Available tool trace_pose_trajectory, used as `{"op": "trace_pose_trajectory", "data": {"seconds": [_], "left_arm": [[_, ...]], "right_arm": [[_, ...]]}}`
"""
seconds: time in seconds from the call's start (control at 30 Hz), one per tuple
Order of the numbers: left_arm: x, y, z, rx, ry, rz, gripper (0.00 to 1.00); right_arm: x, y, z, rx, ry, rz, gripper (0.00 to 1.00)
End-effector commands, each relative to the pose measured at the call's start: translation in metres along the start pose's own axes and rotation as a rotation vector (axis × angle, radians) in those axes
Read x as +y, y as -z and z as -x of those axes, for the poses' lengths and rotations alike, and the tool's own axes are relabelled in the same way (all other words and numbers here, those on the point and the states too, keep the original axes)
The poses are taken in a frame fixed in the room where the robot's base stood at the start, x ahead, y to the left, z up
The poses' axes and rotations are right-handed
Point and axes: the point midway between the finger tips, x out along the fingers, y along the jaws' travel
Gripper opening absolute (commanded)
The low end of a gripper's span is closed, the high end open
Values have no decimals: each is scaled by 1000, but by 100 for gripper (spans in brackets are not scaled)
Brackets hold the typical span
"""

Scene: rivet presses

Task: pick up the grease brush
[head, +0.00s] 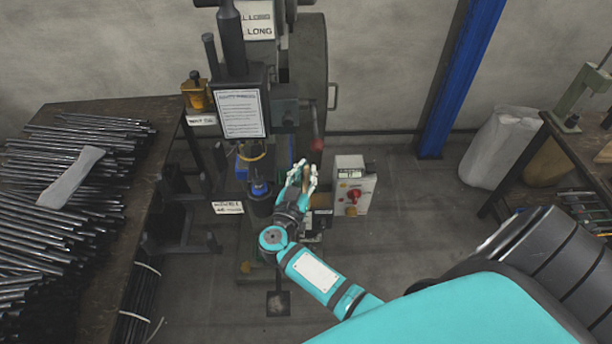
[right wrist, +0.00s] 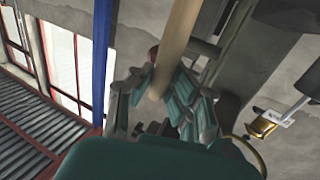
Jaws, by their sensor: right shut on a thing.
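The handle runs from between the fingers up out of the top of that view. The bristles cannot be made out. In the head view the fingers mostly hide the brush. My left gripper is not in view.
The press (head: 241,110) stands directly behind and left of the gripper. A switch box (head: 350,186) is close on its right. A bench on the left carries many metal rods (head: 60,215) and a grey cloth-like piece (head: 70,178). Floor is clear right of the box.

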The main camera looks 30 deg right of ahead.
Motion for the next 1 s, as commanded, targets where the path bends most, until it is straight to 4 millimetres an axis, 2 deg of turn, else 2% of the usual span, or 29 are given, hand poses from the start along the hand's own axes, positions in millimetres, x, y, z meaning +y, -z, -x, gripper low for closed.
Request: {"op": "trace_pose_trajectory", "data": {"seconds": [0.27, 0.7, 0.83, 1.0], "left_arm": [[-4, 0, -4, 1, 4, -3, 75], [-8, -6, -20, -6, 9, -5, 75], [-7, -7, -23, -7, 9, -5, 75], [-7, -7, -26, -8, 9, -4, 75]], "right_arm": [[0, 33, 0, 3, -3, -7, 0], [92, 39, 62, 2, -3, 0, 0], [113, 43, 76, 3, -3, 0, 0], [128, 45, 86, 4, -1, -1, 0]]}}
